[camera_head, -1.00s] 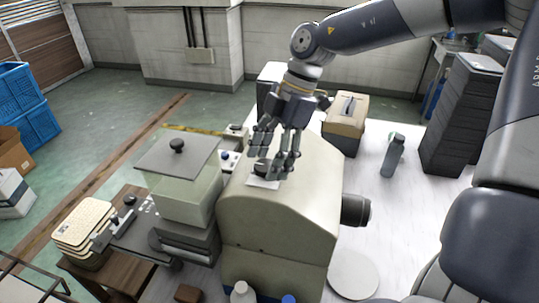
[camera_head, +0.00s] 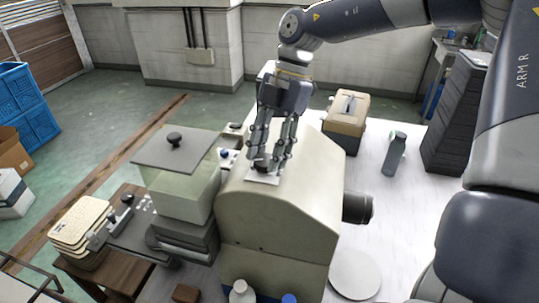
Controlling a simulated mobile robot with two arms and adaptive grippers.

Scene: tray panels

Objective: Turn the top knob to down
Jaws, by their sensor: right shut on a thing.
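The top knob (camera_head: 262,164) is a small dark knob on a white plate (camera_head: 262,179) on top of a beige machine housing (camera_head: 275,215). My right gripper (camera_head: 268,166) reaches down from above and is shut on the knob. Its fingers hide most of the knob, so I cannot tell which way it points. My left gripper is not in view.
A clear bin with a grey lid (camera_head: 176,148) stands left of the housing. A beige toolbox-like case (camera_head: 347,113) and a grey bottle (camera_head: 394,154) stand on the white table at the right. A dark stack (camera_head: 455,120) stands at the far right.

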